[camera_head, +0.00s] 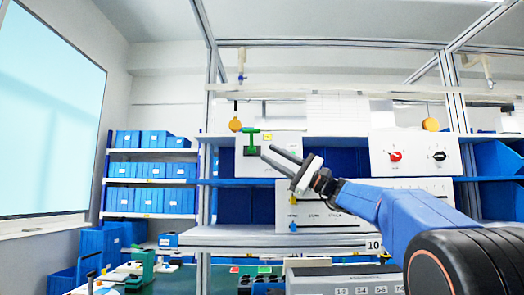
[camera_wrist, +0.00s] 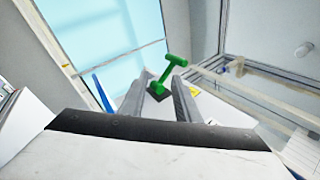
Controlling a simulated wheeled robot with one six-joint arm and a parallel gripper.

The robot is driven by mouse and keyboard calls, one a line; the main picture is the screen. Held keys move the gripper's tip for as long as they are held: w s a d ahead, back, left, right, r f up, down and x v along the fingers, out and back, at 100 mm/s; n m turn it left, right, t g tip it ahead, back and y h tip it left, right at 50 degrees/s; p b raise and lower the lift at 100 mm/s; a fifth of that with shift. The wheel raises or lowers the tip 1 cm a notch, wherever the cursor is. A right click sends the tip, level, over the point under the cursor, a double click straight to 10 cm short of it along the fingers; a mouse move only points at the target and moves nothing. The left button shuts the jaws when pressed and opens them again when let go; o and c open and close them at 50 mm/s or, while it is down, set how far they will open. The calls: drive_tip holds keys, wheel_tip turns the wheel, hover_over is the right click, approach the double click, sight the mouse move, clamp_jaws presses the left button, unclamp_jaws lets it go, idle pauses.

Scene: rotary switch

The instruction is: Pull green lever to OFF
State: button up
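The green lever (camera_head: 252,137) has a T-shaped handle and sits on a white panel box (camera_head: 283,142) at the upper shelf of the rack. Its black base shows just below the handle. In the wrist view the green lever (camera_wrist: 169,69) stands up from its dark base, between and beyond my two fingers. My gripper (camera_head: 266,152) is just right of the lever in the head view, with its fingers apart and pointing left. In the wrist view my gripper (camera_wrist: 155,95) is open and empty. I cannot tell the exact gap to the lever. No ON or OFF marking is readable.
Right of my arm, another white panel carries a red knob (camera_head: 396,156) and a black knob (camera_head: 439,156). A lower white panel (camera_head: 310,213) stands behind my gripper. Blue bins (camera_head: 150,170) fill shelves at left. A bench with green items (camera_head: 140,268) is below.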

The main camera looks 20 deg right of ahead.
drive_tip(key=v, duration=1)
drive_tip(key=shift+d, duration=0.15)
drive_tip(key=shift+f, duration=0.1)
